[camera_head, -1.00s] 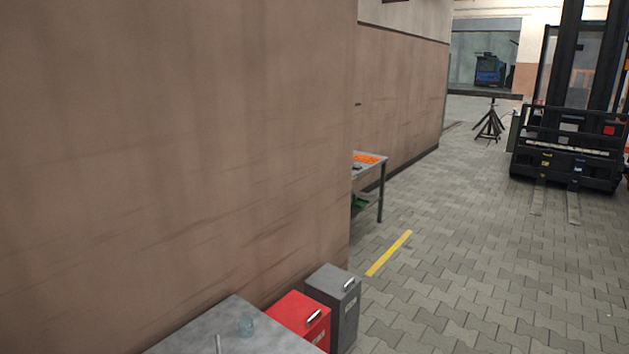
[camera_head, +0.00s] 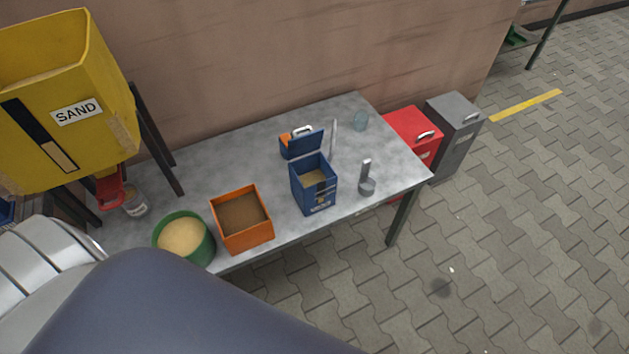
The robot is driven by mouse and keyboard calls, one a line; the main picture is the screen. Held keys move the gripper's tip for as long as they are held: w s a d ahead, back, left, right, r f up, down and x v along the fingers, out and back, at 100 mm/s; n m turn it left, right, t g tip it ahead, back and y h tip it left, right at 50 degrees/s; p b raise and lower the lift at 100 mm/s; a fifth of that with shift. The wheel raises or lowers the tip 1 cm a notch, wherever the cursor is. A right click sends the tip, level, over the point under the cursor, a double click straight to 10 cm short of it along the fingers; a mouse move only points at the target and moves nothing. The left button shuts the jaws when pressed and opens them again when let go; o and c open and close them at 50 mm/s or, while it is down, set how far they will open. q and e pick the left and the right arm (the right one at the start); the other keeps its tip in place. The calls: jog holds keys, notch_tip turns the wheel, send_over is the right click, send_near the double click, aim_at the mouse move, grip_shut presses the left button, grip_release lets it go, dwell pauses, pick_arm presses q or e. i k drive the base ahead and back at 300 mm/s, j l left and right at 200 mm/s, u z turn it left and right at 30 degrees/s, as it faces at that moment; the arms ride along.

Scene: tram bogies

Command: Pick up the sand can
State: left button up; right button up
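A yellow hopper marked SAND (camera_head: 110,75) stands at the upper left on dark legs, with a red part (camera_head: 110,188) under it. A small grey can (camera_head: 135,203) with a pale label stands on the table beside the red part. It looks like the sand can, but its label is too small to read. Parts of my own arm fill the lower left, in front of the table. Neither of my grippers is in view.
Red (camera_head: 412,130) and grey (camera_head: 455,125) bins stand right.

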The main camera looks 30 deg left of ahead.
aim_at(135, 203)
jog(key=u, duration=0.45)
jog(key=j+u, duration=0.1)
jog(key=u, duration=1.2)
jog(key=i+u, duration=0.1)
jog(key=u, duration=0.3)
